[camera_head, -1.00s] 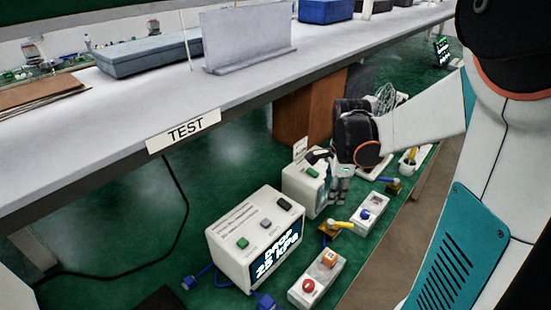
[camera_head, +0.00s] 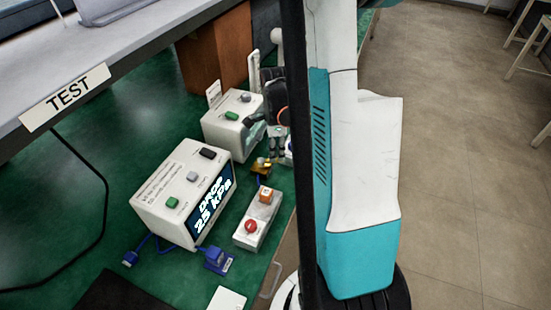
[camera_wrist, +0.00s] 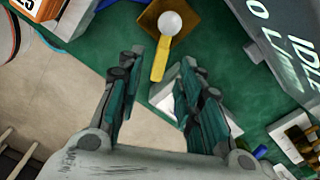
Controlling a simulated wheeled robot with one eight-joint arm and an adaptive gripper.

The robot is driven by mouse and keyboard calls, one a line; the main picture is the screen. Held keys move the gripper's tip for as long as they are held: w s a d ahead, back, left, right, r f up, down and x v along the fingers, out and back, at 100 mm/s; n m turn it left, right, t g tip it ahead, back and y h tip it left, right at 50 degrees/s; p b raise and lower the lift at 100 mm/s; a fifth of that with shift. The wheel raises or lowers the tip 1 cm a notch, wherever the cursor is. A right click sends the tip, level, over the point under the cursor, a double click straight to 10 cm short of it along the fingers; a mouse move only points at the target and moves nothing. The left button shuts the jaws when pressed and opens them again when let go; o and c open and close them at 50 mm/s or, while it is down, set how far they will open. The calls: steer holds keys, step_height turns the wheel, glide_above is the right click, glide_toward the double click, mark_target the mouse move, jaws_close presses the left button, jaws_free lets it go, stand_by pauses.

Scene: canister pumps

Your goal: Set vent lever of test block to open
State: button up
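The vent lever is a yellow bar (camera_wrist: 160,62) with a round pale knob on a brass-brown block (camera_wrist: 148,18), at the top centre of the wrist view. The block also shows in the head view (camera_head: 261,167), where the lever is mostly hidden by my arm. My gripper (camera_wrist: 160,75) is open. In the wrist view its two dark green finger pads flank the lever's free end with gaps on both sides; contact and height above the lever cannot be told. In the head view my gripper (camera_head: 277,143) is just above and right of the block, partly hidden.
A white box with a "DROP 25 kPa" display (camera_head: 212,208) stands left of the block. A white switch box with orange and red buttons (camera_head: 247,230) is in front. A second white box (camera_head: 222,125) stands behind. A shelf labelled TEST (camera_head: 66,97) overhangs at left.

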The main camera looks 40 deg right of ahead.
steer(key=shift+f+b, duration=0.35)
steer(key=shift+f, duration=1.1)
jaws_close()
